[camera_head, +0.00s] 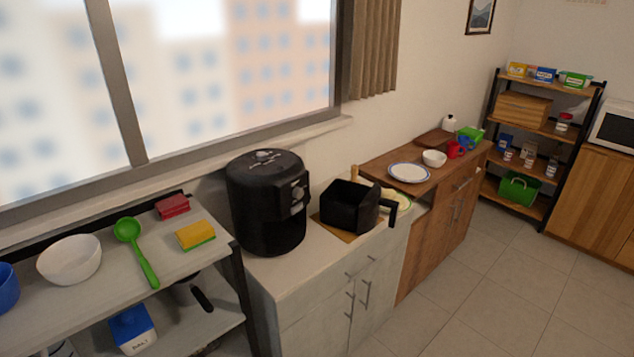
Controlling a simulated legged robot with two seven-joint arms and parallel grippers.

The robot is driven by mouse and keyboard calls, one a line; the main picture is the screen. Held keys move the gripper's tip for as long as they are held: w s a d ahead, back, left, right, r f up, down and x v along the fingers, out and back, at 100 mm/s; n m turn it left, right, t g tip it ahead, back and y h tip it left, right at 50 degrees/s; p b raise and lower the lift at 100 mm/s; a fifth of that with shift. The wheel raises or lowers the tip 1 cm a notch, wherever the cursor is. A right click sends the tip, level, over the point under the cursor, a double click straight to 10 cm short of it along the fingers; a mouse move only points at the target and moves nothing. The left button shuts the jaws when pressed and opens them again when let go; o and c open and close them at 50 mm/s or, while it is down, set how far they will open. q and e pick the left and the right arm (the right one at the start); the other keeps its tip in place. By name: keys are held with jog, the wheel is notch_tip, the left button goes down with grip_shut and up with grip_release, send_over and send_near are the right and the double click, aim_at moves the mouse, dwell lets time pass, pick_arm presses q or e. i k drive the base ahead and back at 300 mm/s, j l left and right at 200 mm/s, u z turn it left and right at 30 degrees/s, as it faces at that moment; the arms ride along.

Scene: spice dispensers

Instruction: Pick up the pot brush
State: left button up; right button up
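I cannot make out a thing that is clearly a pot brush. A long green utensil (143,261) with a round head lies on the upper shelf at the left; it looks like a ladle or spoon. A yellow and green sponge (195,235) lies to its right, and a red block, perhaps a sponge (173,206), lies behind. A dark handled object (200,297) is partly hidden on the shelf below. Neither of my grippers is in view.
A white bowl (69,260) stands on the left shelf (95,305), above a salt box (132,329). A black air fryer (267,203) and its basket (349,207) stand on the counter. A wooden cabinet (424,253) holds dishes. The tiled floor (500,290) is clear.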

aim_at(354, 168)
jog(key=i+l+u, duration=0.45)
jog(key=l+u, duration=0.25)
jog(key=l, duration=0.2)
jog(key=i+l+u, duration=0.2)
jog(key=l, duration=0.15)
jog(key=i+l, duration=0.1)
jog(key=l, duration=0.35)
jog(key=i+l, duration=0.15)
jog(key=l, duration=0.25)
jog(key=i+l, duration=0.1)
jog(key=l, duration=0.35)
jog(key=i+l, duration=0.15)
jog(key=l, duration=0.25)
jog(key=i+l, duration=0.1)
jog(key=l, duration=0.35)
jog(key=i+l, duration=0.15)
jog(key=l, duration=0.25)
jog(key=i+l, duration=0.1)
jog(key=l, duration=0.35)
jog(key=i+l, duration=0.15)
jog(key=l, duration=0.3)
